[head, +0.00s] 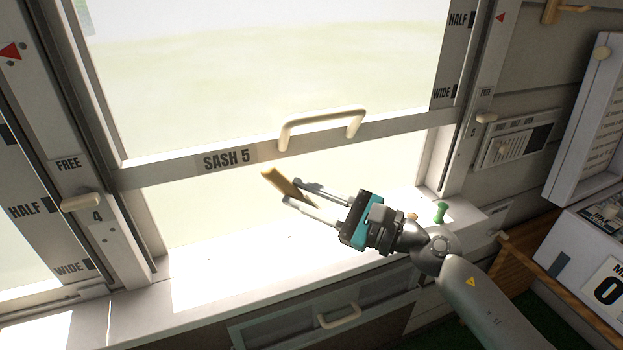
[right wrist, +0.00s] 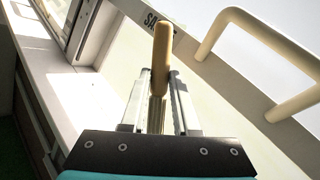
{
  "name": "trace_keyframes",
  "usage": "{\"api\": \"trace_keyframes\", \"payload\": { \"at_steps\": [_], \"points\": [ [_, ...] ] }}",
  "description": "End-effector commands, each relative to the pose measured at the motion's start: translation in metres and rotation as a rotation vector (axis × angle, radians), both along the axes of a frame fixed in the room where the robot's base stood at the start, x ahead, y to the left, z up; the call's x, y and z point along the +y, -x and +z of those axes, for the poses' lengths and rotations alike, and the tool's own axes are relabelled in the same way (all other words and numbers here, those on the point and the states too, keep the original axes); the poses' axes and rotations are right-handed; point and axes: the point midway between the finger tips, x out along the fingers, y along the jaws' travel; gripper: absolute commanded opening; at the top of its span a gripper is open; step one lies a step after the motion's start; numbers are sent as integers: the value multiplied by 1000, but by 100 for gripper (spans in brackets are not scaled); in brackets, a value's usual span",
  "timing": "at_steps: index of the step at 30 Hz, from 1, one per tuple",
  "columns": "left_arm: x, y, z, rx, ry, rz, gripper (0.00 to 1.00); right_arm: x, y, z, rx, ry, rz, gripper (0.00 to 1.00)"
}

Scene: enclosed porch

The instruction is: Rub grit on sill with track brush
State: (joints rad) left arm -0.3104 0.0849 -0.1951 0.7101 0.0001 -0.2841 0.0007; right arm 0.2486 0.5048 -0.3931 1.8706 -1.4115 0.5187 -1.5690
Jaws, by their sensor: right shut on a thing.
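My right gripper (head: 300,196) is over the window sill (head: 215,282), near the raised bottom rail of sash 5 (head: 228,158). It is shut on a tan wooden-handled tool that looks like the track brush (head: 278,182). In the right wrist view the brush handle (right wrist: 162,60) sticks out beyond the two fingers (right wrist: 160,100). A few tiny dark specks (head: 208,259) show on the bright sill; I cannot tell whether they are grit. My left gripper is not in view.
A cream sash handle (head: 320,130) juts out just above the gripper. A green peg (head: 440,212) and a small tan knob (head: 412,215) stand at the sill's right end. A drawer handle (head: 339,316) is below.

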Motion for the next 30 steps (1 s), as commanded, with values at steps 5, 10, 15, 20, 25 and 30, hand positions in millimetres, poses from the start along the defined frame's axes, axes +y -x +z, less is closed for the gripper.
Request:
{"api": "trace_keyframes", "payload": {
  "at_steps": [5, 10, 15, 20, 25, 30],
  "points": [
    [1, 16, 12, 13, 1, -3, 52, 4, 1, 7, 14, 5, -7, 0],
    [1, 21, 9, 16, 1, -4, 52, 5, 1, 2, 15, 7, -10, 0],
    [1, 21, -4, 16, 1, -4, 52, 5, 1, -12, 15, 7, -10, 0],
    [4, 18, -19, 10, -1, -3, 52, 5, 1, -30, 15, 7, -10, 0],
    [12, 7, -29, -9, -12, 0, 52, 5, 1, -43, 14, 7, -10, 0],
    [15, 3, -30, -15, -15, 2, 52, 5, 1, -45, 14, 7, -10, 0]
  ]
}}
